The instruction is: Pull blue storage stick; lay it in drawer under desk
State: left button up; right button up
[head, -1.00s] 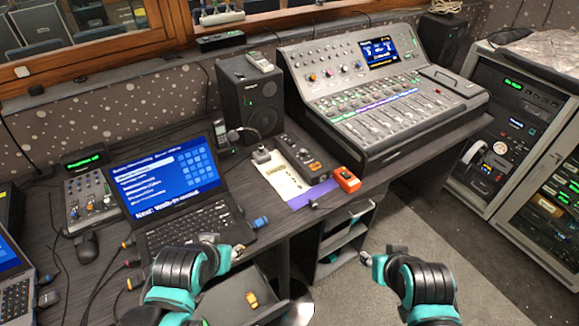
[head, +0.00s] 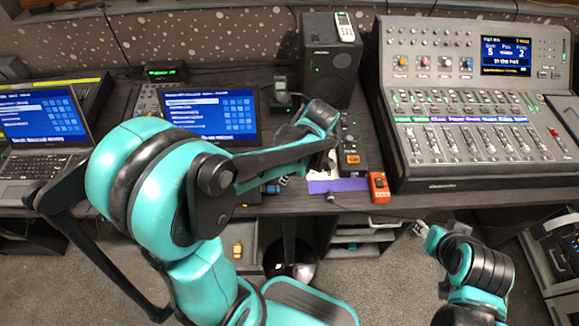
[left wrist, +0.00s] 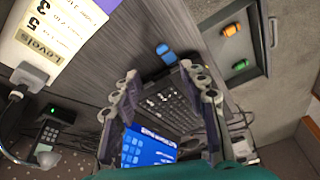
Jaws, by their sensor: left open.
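The blue stick (left wrist: 166,54) sticks out of the side edge of the laptop (left wrist: 165,105) in the left wrist view. In the head view the blue stick (head: 272,189) shows at the laptop's right edge, partly behind my arm. My left gripper (left wrist: 160,78) is open and empty; its fingers spread over the laptop keyboard, with the stick just beyond the gap between the tips. In the head view my arm largely hides this gripper. The drawer (left wrist: 262,50) under the desk is pulled out and holds an orange stick (left wrist: 232,30) and a green stick (left wrist: 240,65). My right gripper (head: 424,232) is in front of the desk, its jaws unclear.
A mixing console (head: 440,185) fills the right side. A speaker (head: 328,62) stands behind. A second laptop (head: 40,165) is at the left.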

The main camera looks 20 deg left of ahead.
aim_at(277, 188)
pick_arm(q)
jog(key=a+f+n+b, duration=0.1)
jog(key=f+b, duration=0.1)
jog(key=f, duration=0.1)
jog(key=a+f+n+g+b, duration=0.1)
jog(key=f+n+b, duration=0.1)
jog(key=f, duration=0.2)
jog(key=a+f+n+y+b, duration=0.1)
jog(key=f, duration=0.2)
jog(key=shift+s+a+f+n+g+b, duration=0.3)
jog(key=shift+s+a+f+n+b, duration=0.05)
jog(key=shift+s+n+b, duration=0.05)
grip_shut()
jog(key=shift+d, duration=0.15)
jog(key=shift+w+d, duration=0.35)
jog(key=shift+d, duration=0.3)
jog(key=shift+w+d, duration=0.3)
jog(key=shift+d, duration=0.35)
jog(key=shift+w+d, duration=0.35)
jog(key=shift+d, duration=0.3)
